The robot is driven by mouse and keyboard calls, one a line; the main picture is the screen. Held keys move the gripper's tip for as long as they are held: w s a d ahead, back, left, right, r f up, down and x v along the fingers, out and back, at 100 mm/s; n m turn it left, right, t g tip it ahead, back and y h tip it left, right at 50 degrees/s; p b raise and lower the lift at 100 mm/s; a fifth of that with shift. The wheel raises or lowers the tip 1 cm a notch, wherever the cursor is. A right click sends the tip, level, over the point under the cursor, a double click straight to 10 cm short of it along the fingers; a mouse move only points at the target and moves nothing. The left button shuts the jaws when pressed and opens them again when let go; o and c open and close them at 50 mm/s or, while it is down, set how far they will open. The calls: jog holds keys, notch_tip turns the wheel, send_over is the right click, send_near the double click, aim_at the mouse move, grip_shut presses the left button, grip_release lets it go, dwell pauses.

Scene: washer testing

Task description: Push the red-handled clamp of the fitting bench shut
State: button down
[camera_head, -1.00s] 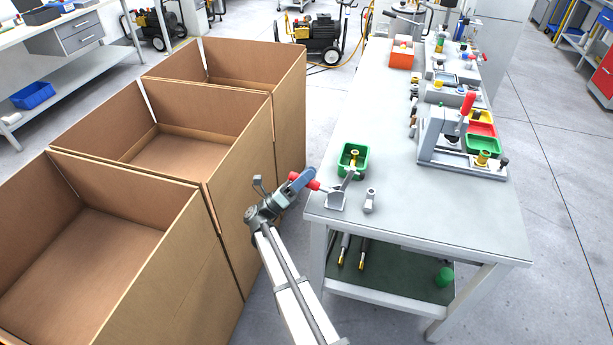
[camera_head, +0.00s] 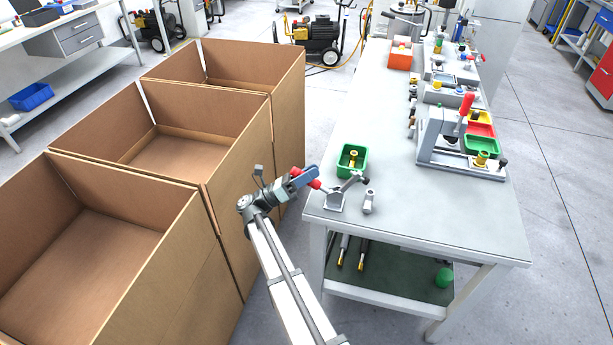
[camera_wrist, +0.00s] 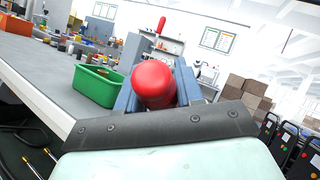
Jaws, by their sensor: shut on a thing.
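The clamp (camera_head: 335,201) has a grey metal base on the near left corner of the fitting bench (camera_head: 405,215). Its red handle (camera_head: 316,184) sticks out to the left past the bench edge, partly hidden by my fingers. Its grey arm (camera_head: 352,181) reaches right, near a small grey post (camera_head: 369,200); I cannot tell whether they touch. My gripper (camera_head: 309,176) is shut on the red handle. In the wrist view the handle's round red end (camera_wrist: 154,84) sits between the two blue-grey fingers.
A green bin (camera_head: 343,170) with a brass part stands just behind the clamp, and it also shows in the wrist view (camera_wrist: 98,88). Large open cardboard boxes (camera_head: 240,190) stand close to the left of my arm. Fixtures line the bench's far right side; its front middle is clear.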

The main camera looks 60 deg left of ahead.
jog(key=shift+w+d+r+m+g, duration=0.3)
jog(key=shift+r+m+g, duration=0.15)
jog(key=shift+m+g, duration=0.15)
jog(key=shift+w+d+r+m+g, duration=0.2)
jog(key=shift+d+r+m+g, duration=0.1)
jog(key=shift+r+m+g, duration=0.25)
jog(key=shift+w+d+r+m+g+y, duration=0.25)
jog(key=shift+w+d+m+g, duration=0.3)
jog(key=shift+g, duration=0.35)
jog(key=shift+w+d+r+m+g+y, duration=0.2)
jog(key=shift+w+d+m+g, duration=0.35)
jog(key=shift+g, duration=0.4)
jog(key=shift+w+d+r+m+g+y, duration=0.15)
jog(key=shift+w+d+r+m+g, duration=0.15)
jog(key=shift+w+d+m+g, duration=0.45)
jog(key=shift+s+a+g, duration=0.15)
jog(key=shift+a+g, duration=0.1)
jog(key=c, duration=0.8)
grip_release()
jog(key=shift+s, duration=0.1)
jog(key=v, duration=1.3)
jog(key=shift+s, duration=0.3)
jog(key=shift+a+r, duration=0.15)
jog(key=shift+c, duration=0.2)
